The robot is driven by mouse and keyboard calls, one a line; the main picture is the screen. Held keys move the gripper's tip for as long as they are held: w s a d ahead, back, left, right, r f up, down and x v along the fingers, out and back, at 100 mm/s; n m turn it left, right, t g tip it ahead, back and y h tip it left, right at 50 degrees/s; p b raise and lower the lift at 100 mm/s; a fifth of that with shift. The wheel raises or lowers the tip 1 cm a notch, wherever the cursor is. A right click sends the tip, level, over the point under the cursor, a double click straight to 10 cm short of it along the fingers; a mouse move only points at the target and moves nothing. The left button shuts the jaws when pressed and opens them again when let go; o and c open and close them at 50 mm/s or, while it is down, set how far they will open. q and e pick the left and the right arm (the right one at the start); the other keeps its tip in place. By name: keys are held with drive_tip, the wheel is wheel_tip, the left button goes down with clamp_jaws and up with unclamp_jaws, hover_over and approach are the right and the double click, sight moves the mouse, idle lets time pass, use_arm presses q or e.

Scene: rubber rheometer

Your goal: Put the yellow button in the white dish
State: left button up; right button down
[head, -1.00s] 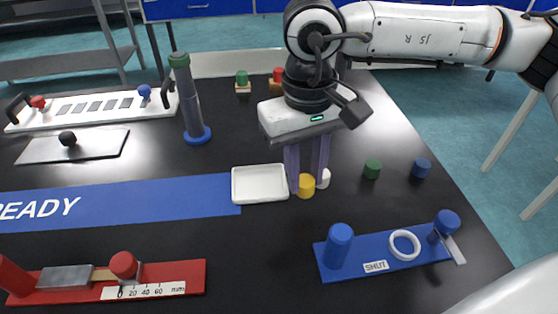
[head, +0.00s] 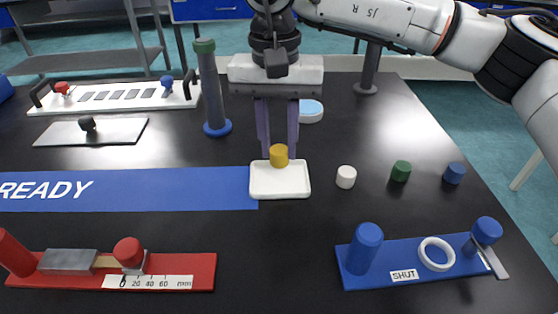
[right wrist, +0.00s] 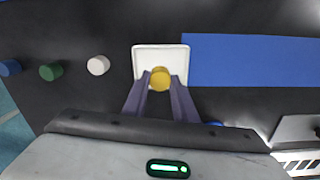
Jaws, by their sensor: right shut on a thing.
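The yellow button (head: 279,155) is a short yellow cylinder between the fingertips of my right gripper (head: 279,157). The gripper is shut on it, and it appears over the far part of the white dish (head: 281,188). I cannot tell whether the button touches the dish floor. The white dish is a shallow, square tray at the right end of the blue strip. In the right wrist view the button (right wrist: 160,78) shows between the purple fingers, in front of the dish (right wrist: 160,51). My left gripper is not in view.
White (head: 346,177), green (head: 400,171) and blue (head: 454,173) buttons stand right of the dish. A grey column (head: 212,90) on a blue base stands left of the gripper. A blue fixture (head: 410,262) and a red fixture (head: 180,274) lie in front. The table between them is clear.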

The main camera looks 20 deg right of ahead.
sight(279, 150)
drive_tip(key=shift+f, duration=2)
drive_tip(key=shift+f+b, duration=0.15)
drive_tip(key=shift+b, duration=0.15)
drive_tip(key=c, duration=1.4)
unclamp_jaws()
drive_tip(key=shift+c, duration=0.2)
drive_tip(key=r+p, duration=0.1)
drive_tip(key=r, duration=0.5)
drive_tip(key=r+p, duration=0.1)
drive_tip(key=r, duration=0.5)
drive_tip(key=shift+w+a+r, duration=0.1)
drive_tip(key=shift+a+r, duration=0.05)
drive_tip(key=shift+a, duration=0.05)
